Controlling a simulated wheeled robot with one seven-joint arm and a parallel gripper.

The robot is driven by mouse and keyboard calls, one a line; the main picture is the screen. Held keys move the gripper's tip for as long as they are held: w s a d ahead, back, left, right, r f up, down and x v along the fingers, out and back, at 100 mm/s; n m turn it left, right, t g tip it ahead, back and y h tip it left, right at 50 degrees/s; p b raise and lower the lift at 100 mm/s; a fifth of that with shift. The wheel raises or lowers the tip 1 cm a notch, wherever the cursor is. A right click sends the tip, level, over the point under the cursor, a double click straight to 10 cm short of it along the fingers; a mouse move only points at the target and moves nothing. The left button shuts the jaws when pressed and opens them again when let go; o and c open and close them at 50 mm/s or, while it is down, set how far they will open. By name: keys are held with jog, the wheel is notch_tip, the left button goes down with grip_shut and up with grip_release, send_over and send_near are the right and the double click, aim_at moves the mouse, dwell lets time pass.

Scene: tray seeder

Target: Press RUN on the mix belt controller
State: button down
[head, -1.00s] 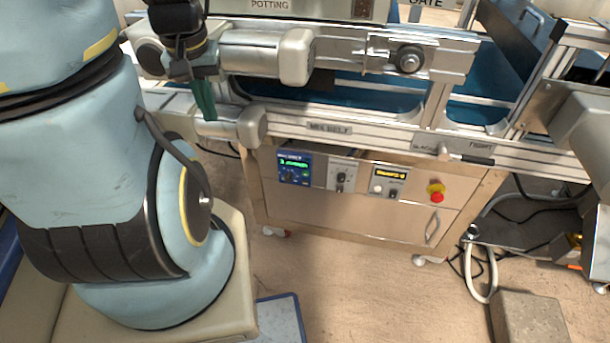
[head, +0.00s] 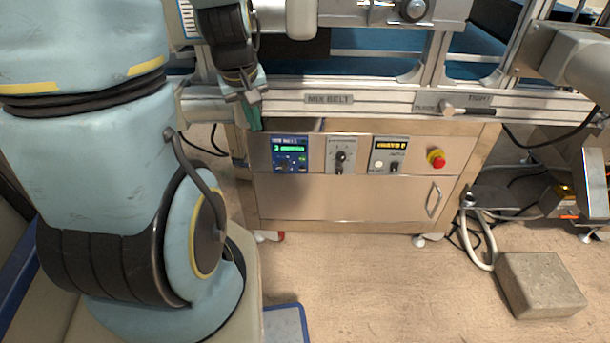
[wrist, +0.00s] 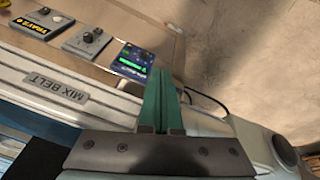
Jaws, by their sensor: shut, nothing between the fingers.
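The mix belt controller (head: 290,154) is a blue panel with a lit green display, at the left end of the steel cabinet front under the belt. It also shows in the wrist view (wrist: 132,60), just beyond the fingertips and to their left. Its small buttons are too small to read, so I cannot tell which is RUN. My gripper (head: 255,122) is shut and empty, its green fingers pointing down above and left of the controller, apart from it. In the wrist view the green fingers (wrist: 161,75) lie together.
Right of the controller are a grey knob panel (head: 341,155), a yellow-display unit (head: 390,155) and a red stop button (head: 437,159). The MIX BELT rail (head: 380,103) runs above them. A concrete block (head: 540,285) lies on the floor at right. Floor before the cabinet is clear.

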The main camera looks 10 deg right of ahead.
jog(key=w+d+f+n+t+b, duration=0.1)
jog(key=w+d+f+n, duration=0.4)
jog(key=d+f, duration=0.35)
jog(key=n+t+y, duration=0.2)
jog(key=n, duration=0.3)
send_near(302, 159)
jog(key=s+a, duration=0.1)
jog(key=s, duration=0.2)
jog(key=s+f+n+t+y, duration=0.5)
jog(key=f+n, duration=0.3)
jog(key=shift+a+y, duration=0.3)
jog(key=shift+a, duration=0.15)
jog(key=shift+f, duration=0.1)
jog(key=shift+w+d+b, duration=0.2)
jog(key=shift+w+d, duration=0.05)
jog(key=shift+w, duration=1.2)
jog(key=shift+w+d+b, duration=0.15)
jog(key=shift+w+d, duration=0.15)
jog(key=shift+w, duration=1.15)
jog(key=shift+w+d+b, duration=0.2)
jog(key=shift+w+d, duration=0.05)
jog(key=shift+w, duration=1.2)
jog(key=shift+w, duration=0.1)
